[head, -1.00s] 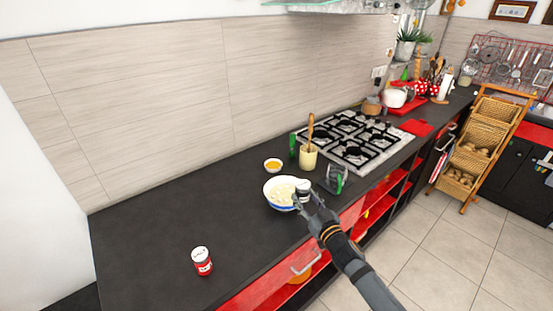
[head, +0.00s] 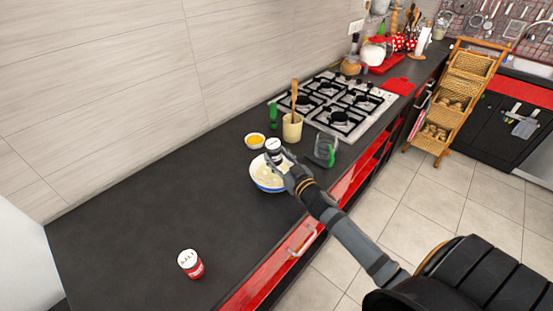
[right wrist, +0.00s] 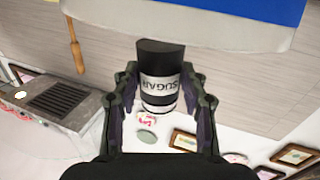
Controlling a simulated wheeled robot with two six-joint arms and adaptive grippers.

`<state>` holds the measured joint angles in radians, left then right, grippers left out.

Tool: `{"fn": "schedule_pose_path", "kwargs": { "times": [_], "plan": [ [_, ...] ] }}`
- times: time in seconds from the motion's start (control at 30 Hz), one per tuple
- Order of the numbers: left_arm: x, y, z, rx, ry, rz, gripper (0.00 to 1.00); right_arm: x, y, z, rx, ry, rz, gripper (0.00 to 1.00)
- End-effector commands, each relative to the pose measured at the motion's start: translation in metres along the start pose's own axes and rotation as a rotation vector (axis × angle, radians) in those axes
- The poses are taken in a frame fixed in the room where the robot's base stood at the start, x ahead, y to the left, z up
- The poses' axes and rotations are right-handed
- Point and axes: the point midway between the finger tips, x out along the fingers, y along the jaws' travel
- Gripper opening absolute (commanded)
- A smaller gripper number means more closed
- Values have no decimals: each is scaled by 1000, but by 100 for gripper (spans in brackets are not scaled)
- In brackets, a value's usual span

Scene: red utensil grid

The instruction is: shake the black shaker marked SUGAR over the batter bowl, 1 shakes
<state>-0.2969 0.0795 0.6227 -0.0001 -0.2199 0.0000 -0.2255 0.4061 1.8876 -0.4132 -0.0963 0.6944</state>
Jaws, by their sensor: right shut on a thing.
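The black shaker marked SUGAR (right wrist: 160,75) is between the fingers of my right gripper (right wrist: 160,105), which is shut on it. Its label reads upside down in the right wrist view, as does the whole scene there. In the head view the shaker (head: 274,152) looks about upright, white top up, over the upper right of the batter bowl (head: 258,180). My right gripper (head: 280,165) reaches in from the lower right. The bowl is white with a blue band and holds pale batter; it shows partly in the right wrist view (right wrist: 190,35). My left gripper is not in view.
A red and white shaker (head: 190,264) stands at front left. The left counter is mostly clear.

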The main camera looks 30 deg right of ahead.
Motion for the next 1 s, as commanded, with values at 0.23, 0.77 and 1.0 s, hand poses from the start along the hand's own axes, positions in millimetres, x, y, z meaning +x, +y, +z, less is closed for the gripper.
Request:
{"fn": "schedule_pose_path", "kwargs": {
  "times": [0.23, 0.77, 1.0],
  "plan": [
    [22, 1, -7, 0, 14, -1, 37, 0, 7, 12, -201, 4, -3, 0],
    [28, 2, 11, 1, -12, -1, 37, 0, 22, 9, -561, 3, -1, 0],
    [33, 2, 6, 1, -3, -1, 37, 0, 27, 13, -725, 3, -1, 0]
  ]
}}
